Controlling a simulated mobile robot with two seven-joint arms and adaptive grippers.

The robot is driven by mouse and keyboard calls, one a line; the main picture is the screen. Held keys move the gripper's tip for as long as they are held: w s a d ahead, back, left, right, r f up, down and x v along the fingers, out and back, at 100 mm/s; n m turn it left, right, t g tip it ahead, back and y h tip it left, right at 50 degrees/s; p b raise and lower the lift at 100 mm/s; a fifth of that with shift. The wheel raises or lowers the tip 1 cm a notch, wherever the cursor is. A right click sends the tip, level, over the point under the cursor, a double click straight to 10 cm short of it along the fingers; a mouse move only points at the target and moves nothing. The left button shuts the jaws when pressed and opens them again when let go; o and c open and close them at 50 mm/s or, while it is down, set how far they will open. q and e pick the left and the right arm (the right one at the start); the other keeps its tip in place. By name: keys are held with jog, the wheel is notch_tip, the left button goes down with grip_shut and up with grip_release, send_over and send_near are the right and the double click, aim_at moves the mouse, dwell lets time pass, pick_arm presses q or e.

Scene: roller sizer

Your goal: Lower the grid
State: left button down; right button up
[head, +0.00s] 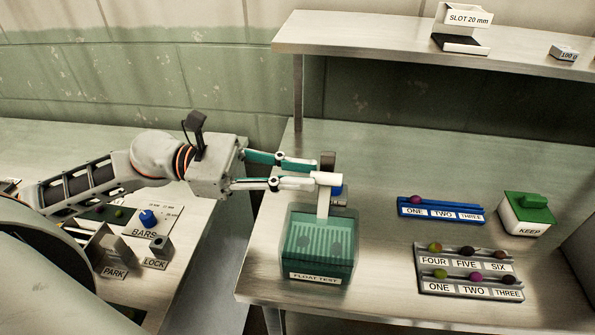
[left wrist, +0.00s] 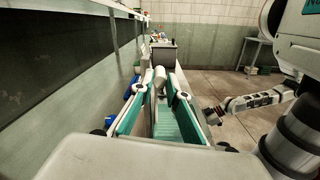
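The clear green tank (head: 319,272) labelled FLOAT TEST stands near the front left of the right-hand table. A ribbed pale-green grid (head: 318,236) shows inside it, with a pale upright stem (head: 323,205) rising to a white handle (head: 327,179). Dark balls show through the tank wall. My left gripper (head: 316,172) comes in from the left above the tank, its fingertips at the handle. In the left wrist view the handle (left wrist: 160,76) shows between the fingertips. Whether they press on it is unclear. My right gripper (left wrist: 213,114) is small and dark in that view.
A blue rack (head: 440,211), a grey numbered rack (head: 470,291) with balls and a green-lidded KEEP box (head: 526,214) stand to the right. A shelf (head: 380,38) crosses behind. A gap separates the left table, holding the BARS (head: 143,234), PARK and LOCK fixtures.

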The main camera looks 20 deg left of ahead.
pick_arm(q)
jog(key=shift+f+b, duration=1.4)
jog(key=shift+f, duration=0.25)
jog(key=c, duration=2)
grip_release()
jog(key=shift+o, duration=0.2)
jog(key=v, duration=1.2)
jog(key=shift+r, duration=0.15)
pick_arm(e)
jog(key=shift+w+d+f, duration=0.1)
jog(key=shift+d+f, duration=0.1)
jog(key=shift+f, duration=0.25)
jog(key=shift+w+d+f, duration=0.1)
jog(key=shift+d+f, duration=0.05)
jog(key=shift+f, duration=0.3)
